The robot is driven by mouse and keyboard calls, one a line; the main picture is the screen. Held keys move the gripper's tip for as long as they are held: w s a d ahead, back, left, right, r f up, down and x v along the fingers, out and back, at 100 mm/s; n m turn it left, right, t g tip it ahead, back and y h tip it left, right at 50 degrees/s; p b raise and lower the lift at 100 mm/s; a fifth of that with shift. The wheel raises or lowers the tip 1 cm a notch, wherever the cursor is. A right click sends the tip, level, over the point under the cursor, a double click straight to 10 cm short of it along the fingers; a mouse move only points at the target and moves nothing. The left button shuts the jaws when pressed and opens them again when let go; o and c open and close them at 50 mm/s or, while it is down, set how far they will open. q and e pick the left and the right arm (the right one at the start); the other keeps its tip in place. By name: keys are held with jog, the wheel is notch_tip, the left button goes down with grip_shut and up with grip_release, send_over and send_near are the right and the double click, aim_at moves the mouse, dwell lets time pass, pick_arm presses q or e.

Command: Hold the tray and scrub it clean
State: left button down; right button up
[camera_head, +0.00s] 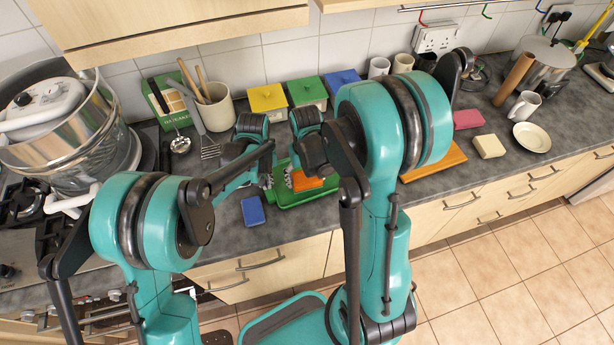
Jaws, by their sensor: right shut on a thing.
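A green tray (293,199) lies on the grey counter near its front edge. My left gripper (267,181) is at the tray's left side; its fingers are small and partly hidden, so I cannot tell whether they grip the rim. My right gripper (289,178) is over the tray, shut on an orange sponge (307,182). The sponge is low over the tray; whether it touches the surface is not clear. My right arm hides part of the tray's right side.
A blue sponge (253,211) lies left of the tray. Yellow (267,98), green (307,92) and blue (341,82) lidded boxes stand behind. A utensil pot (214,108) is at back left. A wooden board (433,162), pink block (467,118) and cream block (489,146) lie right.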

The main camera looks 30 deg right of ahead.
pick_arm(q)
jog(key=shift+f, duration=0.1)
pick_arm(e)
jog(key=shift+f, duration=1.55)
jog(key=shift+w+d, duration=0.15)
jog(key=shift+w, duration=0.85)
jog(key=shift+w+d, duration=0.1)
jog(key=shift+w, duration=0.85)
jog(key=shift+s+f, duration=0.1)
jog(key=shift+s, duration=0.2)
jog(key=shift+c, duration=0.6)
jog(key=shift+s+a, duration=0.15)
jog(key=shift+s, duration=0.75)
jog(key=shift+s+a, duration=0.1)
jog(key=shift+s, duration=0.85)
jog(key=shift+c, duration=0.5)
